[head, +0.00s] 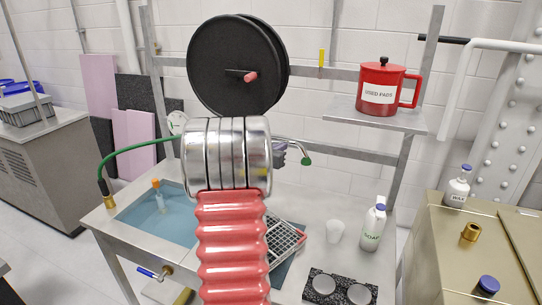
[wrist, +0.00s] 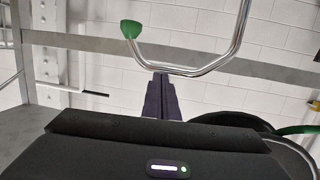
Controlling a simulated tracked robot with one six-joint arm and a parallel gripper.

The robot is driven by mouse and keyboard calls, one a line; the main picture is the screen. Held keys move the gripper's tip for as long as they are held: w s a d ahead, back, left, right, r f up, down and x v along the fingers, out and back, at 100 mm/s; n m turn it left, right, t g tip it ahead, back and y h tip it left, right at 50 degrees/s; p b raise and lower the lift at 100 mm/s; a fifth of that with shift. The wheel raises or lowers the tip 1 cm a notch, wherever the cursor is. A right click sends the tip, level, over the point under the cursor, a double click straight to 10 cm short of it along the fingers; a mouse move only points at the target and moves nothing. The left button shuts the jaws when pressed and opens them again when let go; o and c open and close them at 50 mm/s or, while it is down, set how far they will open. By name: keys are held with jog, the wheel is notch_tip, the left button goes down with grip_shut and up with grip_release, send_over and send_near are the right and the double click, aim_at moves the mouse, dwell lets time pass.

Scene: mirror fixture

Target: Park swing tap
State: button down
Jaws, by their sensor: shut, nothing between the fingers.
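The swing tap's chrome spout (wrist: 205,70) curves across the upper wrist view and ends in a green tip (wrist: 131,29). In the head view the spout's end and green tip (head: 306,161) show right of my arm; the rest of the tap is hidden behind it. My gripper (wrist: 161,78) is shut and empty, its dark fingers together. In the wrist view the fingertips appear just beside the lower bend of the spout; I cannot tell whether they touch. In the head view only a bit of my gripper (head: 281,156) shows behind my arm, near the spout.
A steel bench holds a blue basin (head: 140,217), a wire rack (head: 284,238), a white cup (head: 335,231) and a soap bottle (head: 374,226). A black reel (head: 225,55) and a red can (head: 383,84) on a shelf (head: 400,119) are above. A green hose (head: 135,149) runs left.

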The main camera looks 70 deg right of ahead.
jog(key=s+v, duration=0.1)
jog(key=v, duration=0.9)
jog(key=shift+a, duration=0.2)
dwell(0.5)
jog(key=s+a+f+n+g+y, duration=0.1)
jog(key=s+a+f+n+y, duration=0.2)
jog(key=a, duration=0.4)
jog(key=s+a+f+n+g+y, duration=0.1)
jog(key=a+f+n+y, duration=0.25)
jog(key=a, duration=0.25)
jog(key=w+a+f+n+t+y, duration=0.1)
jog(key=w+a+n+t+y, duration=0.35)
jog(key=a, duration=1.15)
jog(key=w+a+n+t+y, duration=0.15)
jog(key=w+a+n, duration=0.35)
jog(key=w+a, duration=0.75)
jog(key=a+r+n+t+y, duration=0.1)
jog(key=a+r+n+t, duration=0.1)
jog(key=a, duration=0.9)
jog(key=a+r+n+t+y, duration=0.2)
jog(key=a+r, duration=0.1)
jog(key=a, duration=0.9)
jog(key=shift+s+r+t, duration=0.15)
jog(key=shift+s+t, duration=0.25)
